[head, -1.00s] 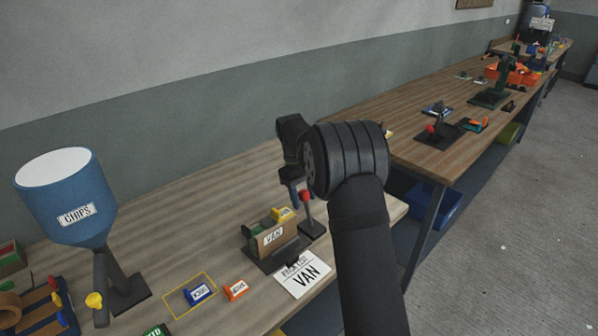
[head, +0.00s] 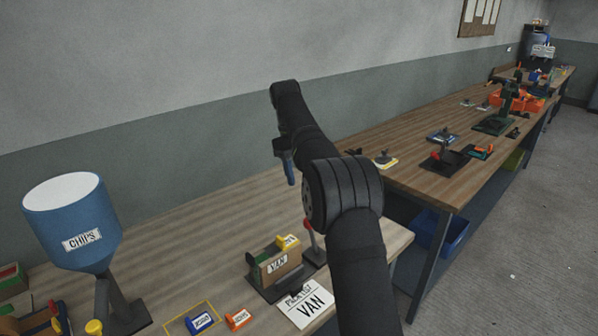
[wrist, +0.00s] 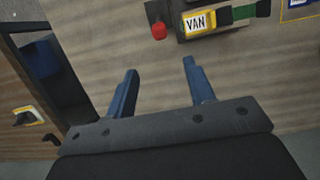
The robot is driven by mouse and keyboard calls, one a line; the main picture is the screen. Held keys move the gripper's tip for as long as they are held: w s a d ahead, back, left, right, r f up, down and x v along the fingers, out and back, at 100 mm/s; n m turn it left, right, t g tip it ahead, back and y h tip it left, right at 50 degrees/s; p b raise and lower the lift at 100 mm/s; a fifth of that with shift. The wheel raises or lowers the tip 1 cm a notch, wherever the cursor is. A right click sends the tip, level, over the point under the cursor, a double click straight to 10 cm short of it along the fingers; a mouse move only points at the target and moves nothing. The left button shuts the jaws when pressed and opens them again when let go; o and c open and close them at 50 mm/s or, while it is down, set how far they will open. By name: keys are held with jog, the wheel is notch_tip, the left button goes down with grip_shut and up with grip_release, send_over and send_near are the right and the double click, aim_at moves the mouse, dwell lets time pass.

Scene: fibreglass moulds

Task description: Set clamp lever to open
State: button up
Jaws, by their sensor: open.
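A lever with a red knob (head: 309,224) stands beside the VAN box (head: 276,265) on the near bench, partly hidden by my arm. I cannot tell whether it is the clamp lever. In the wrist view its red knob (wrist: 158,31) shows near the top, just left of the VAN label (wrist: 196,22). Another red-knobbed lever on a dark base (head: 437,157) stands on the farther bench. My gripper (head: 290,178) is above the near bench, apart from both levers. In the wrist view my gripper (wrist: 160,70) has its blue fingers spread, with nothing between them.
A blue CHIPS hopper (head: 75,222) stands at left. Blue (head: 199,322) and orange (head: 238,318) blocks and a VAN pick-list card (head: 305,304) lie on the near bench. A gap (wrist: 62,75) separates the benches. The near bench's back strip is clear.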

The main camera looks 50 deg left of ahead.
jog(key=shift+c, duration=0.4)
